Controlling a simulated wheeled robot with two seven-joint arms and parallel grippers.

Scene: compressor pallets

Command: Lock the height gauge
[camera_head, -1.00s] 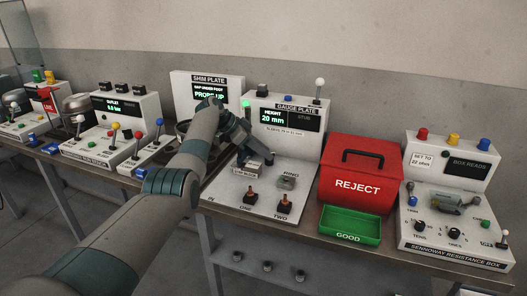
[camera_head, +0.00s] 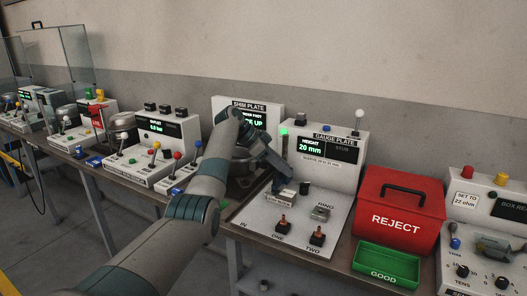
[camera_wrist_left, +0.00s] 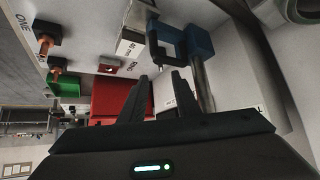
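The gauge plate station (camera_head: 338,196) is a white console with a screen reading "HEIGHT 20 mm" (camera_head: 310,149). In the left wrist view, the height gauge shows as a grey column with a blue block (camera_wrist_left: 198,42) and a dark arm (camera_wrist_left: 158,45). My left gripper (camera_head: 284,172) is over the left part of this station and partly hides the gauge in the head view. In the wrist view its fingers (camera_wrist_left: 160,78) are apart with nothing between them, close to the gauge column. Contact cannot be told. My right gripper is out of view.
A red REJECT box (camera_head: 397,215) and a green GOOD tray (camera_head: 387,264) stand right of the station. A white-knobbed lever (camera_head: 359,120) rises behind. The shim plate console (camera_head: 222,105) stands behind my arm.

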